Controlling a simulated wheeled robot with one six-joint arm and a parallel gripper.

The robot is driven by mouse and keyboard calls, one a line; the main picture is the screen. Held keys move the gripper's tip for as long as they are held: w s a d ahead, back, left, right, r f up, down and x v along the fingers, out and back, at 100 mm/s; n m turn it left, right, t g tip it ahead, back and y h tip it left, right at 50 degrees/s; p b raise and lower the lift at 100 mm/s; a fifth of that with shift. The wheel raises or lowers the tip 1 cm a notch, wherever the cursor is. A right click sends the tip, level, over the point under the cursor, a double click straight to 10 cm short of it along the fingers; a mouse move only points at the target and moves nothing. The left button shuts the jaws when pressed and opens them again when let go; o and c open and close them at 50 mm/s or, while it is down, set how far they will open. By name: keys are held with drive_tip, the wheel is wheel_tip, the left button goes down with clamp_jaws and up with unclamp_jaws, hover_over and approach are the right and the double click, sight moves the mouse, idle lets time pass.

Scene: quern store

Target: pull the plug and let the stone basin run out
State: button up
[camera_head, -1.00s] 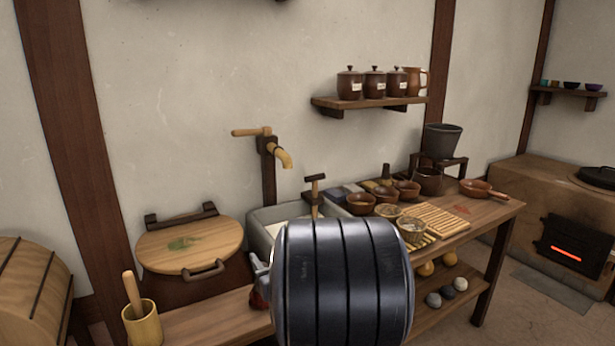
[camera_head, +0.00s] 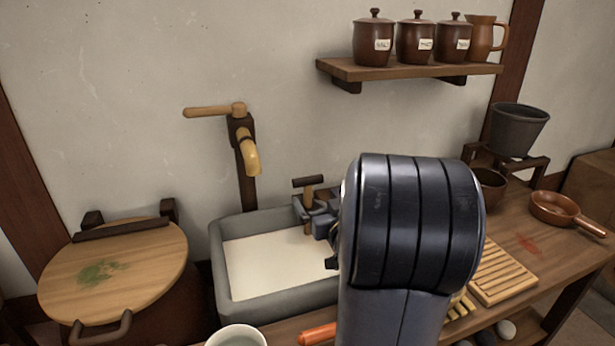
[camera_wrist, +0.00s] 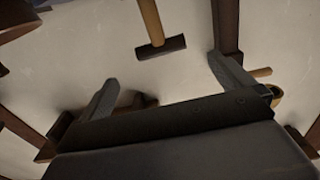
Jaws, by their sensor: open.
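The stone basin (camera_head: 222,270) stands below the tap and holds a pale, milky liquid. The plug (camera_head: 308,182) stands upright at the basin's back right, with a wooden stem and a dark crossbar; its lower end is hidden in the liquid. My gripper (camera_head: 314,208) is open beside the stem, just below the crossbar, coming from the right. In the wrist view the crossbar (camera_wrist: 162,48) shows beyond and between my two spread fingers (camera_wrist: 163,72). I cannot tell whether the fingers touch the stem.
A wooden tap (camera_head: 248,150) rises behind the basin. A round wooden lid (camera_head: 120,265) lies left, and a pale cup (camera_head: 235,337) stands in front. A shelf (camera_head: 400,69) with jars hangs above. The wooden table (camera_head: 520,230) at right carries a slatted board and pan.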

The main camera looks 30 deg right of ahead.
sight(309, 183)
drive_tip(key=x, duration=1)
drive_tip(key=shift+a, duration=0.1)
drive_tip(key=c, duration=1)
drive_tip(key=shift+r+p, duration=1.05)
drive_tip(key=shift+r, duration=1.05)
drive_tip(key=o, duration=1)
drive_tip(key=shift+r, duration=0.1)
